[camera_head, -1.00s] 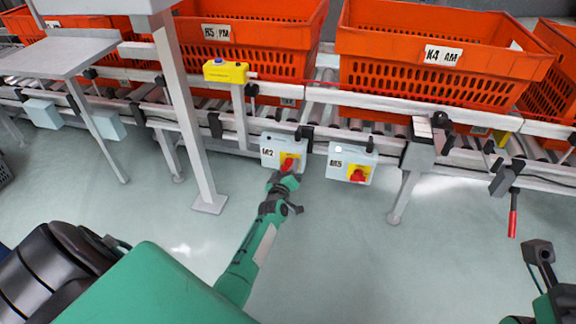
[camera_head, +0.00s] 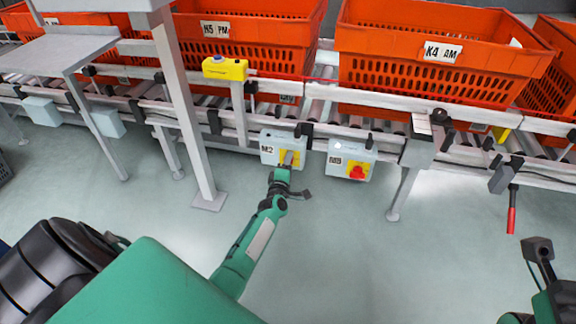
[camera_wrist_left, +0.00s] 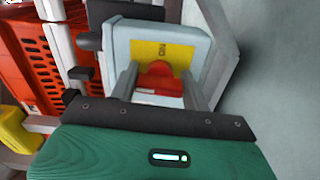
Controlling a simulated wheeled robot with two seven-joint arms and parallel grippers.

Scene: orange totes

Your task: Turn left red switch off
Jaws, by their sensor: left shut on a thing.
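The left switch box (camera_head: 270,148), marked M2, hangs under the conveyor rail. My left gripper (camera_head: 287,162) is at its yellow plate (camera_head: 297,157) and covers the red knob in the head view. In the left wrist view the red switch knob (camera_wrist_left: 158,82) sits between the two fingers, which are shut on it. The word ON shows on the yellow plate (camera_wrist_left: 165,52). The right box (camera_head: 336,158), marked M5, carries another red switch (camera_head: 357,172), untouched. A dark part of my right arm's end (camera_head: 540,252) shows at the right edge; its jaws are unclear.
Orange totes (camera_head: 440,72) stand on the roller conveyor above. A yellow button box (camera_head: 225,69) is on a post to the upper left. A grey table leg (camera_head: 188,120) stands left of my left arm. A red-handled lever (camera_head: 512,210) hangs at right. The floor in front is clear.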

